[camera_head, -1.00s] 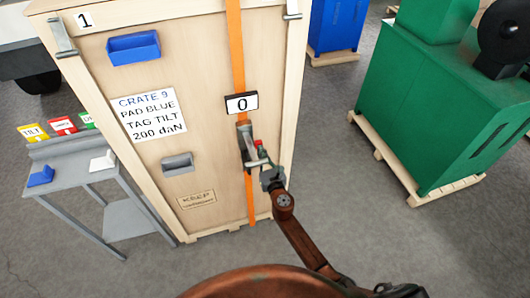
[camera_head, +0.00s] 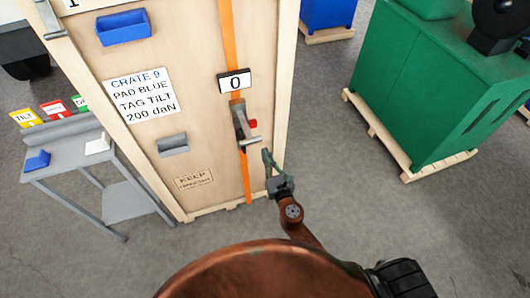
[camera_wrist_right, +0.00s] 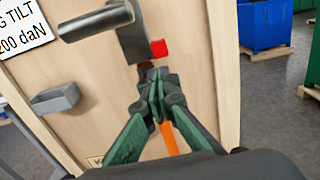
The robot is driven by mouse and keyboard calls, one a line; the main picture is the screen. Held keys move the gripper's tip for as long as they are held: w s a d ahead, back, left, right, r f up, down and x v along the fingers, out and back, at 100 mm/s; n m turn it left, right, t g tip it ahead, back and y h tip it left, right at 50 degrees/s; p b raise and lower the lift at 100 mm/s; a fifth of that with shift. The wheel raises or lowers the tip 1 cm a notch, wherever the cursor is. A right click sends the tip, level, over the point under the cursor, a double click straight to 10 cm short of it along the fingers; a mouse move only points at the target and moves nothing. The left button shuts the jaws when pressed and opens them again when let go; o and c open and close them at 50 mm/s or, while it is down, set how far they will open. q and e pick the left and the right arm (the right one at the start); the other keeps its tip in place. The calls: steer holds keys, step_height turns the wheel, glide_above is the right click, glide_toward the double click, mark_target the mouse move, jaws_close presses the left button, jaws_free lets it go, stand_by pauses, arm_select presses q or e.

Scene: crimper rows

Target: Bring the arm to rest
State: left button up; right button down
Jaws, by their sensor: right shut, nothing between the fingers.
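My right arm reaches up from the bottom of the head view. Its gripper (camera_head: 267,158) is shut and empty, in front of the crate (camera_head: 180,90), just right of and below the metal tensioner (camera_head: 241,122). In the right wrist view the green fingers of the gripper (camera_wrist_right: 155,85) meet just below the tensioner's red button (camera_wrist_right: 158,48). In the head view the gripper and the tensioner look apart. The tensioner sits on an orange strap (camera_head: 229,40) under a display (camera_head: 235,81) reading 0. My left gripper is not in view.
The crate label (camera_head: 140,95) reads CRATE 9, PAD BLUE, TAG TILT, 200 daN. A blue bin (camera_head: 124,28) and a grey bin (camera_head: 172,145) are on the crate front. A grey table (camera_head: 95,175) stands left, a green machine (camera_head: 420,100) right. Floor between crate and machine is clear.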

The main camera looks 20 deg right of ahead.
stand_by(0.7)
